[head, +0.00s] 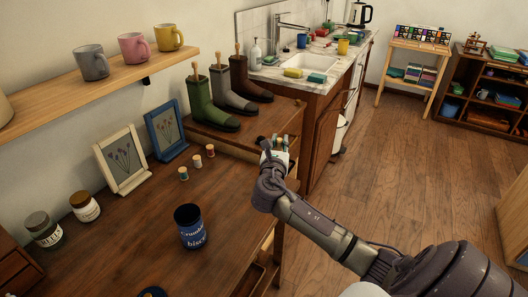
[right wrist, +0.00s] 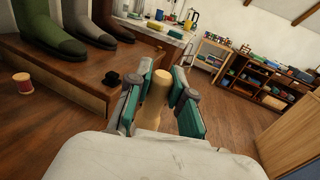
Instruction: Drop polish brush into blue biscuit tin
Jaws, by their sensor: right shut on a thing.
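The blue biscuit tin (head: 191,235) stands upright and open on the wooden worktop, with pale lettering on its side. My right gripper (head: 278,143) is at the right end of the low riser, beyond the tin and to its right. In the right wrist view its teal-padded fingers (right wrist: 160,104) are shut on a pale wooden, round-ended handle (right wrist: 154,97), which I take to be the polish brush. The brush's other end is hidden. My left gripper is not in view.
Thread spools (head: 196,161), picture frames (head: 121,160) and jars (head: 43,230) stand on the worktop. A blue lid (head: 152,292) lies at the front.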

